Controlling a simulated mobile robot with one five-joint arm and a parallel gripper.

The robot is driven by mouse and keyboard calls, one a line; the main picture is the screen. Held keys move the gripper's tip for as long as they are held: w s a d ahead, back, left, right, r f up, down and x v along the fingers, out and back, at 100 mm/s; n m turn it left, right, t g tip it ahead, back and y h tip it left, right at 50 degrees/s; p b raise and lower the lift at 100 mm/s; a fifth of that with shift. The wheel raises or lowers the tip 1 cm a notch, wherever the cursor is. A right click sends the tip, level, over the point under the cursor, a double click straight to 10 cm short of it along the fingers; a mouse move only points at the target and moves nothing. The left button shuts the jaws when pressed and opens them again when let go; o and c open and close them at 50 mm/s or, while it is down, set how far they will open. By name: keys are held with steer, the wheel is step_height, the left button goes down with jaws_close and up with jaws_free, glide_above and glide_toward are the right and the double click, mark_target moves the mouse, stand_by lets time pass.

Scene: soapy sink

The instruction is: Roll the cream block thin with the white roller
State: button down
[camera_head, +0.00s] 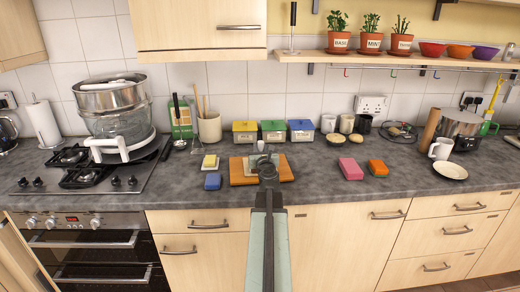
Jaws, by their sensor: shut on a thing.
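My gripper (266,168) is over the wooden board (285,166) on the worktop, its arm reaching in from the bottom centre. It is shut on a small pale thing, apparently the white roller (261,146), which shows just beyond the fingers and is mostly hidden by them. A pale greyish patch (251,168) shows on the board left of the gripper. I cannot tell whether it is part of the cream block or of my gripper. A small cream-yellow block (210,161) lies on the worktop left of the board. Contact between roller and block cannot be seen.
A blue block (213,181) lies left of the board; pink (350,168) and orange (378,167) blocks lie right. Three lidded boxes (273,130) stand behind. A hob (90,170) with a steamer (112,108) is at left. A plate (450,171) and mug (440,148) stand right.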

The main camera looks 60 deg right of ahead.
steer(key=shift+x, duration=3.3)
step_height(320, 180, up, 7)
steer(key=p, duration=0.6)
steer(key=shift+p, duration=0.4)
steer(key=shift+f, duration=0.15)
steer(key=shift+d, duration=0.1)
